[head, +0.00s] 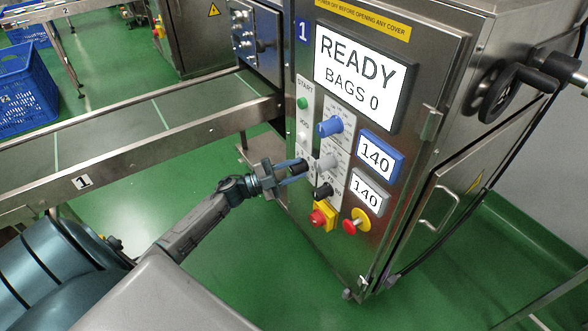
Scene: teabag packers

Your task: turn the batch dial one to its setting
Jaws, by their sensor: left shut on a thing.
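The packer's front panel carries a blue dial (330,126), a grey dial (328,161) below it and a black knob (323,191) lower still. The big screen (358,75) reads READY, BAGS 0. My right gripper is out of view.
A yellow-based red knob (322,215) and a red emergency button (357,222) sit just below the dials. Green start (302,103) and pale jog buttons (303,125) are at the panel's left. A conveyor (140,118) runs in from the left. Green floor lies below.

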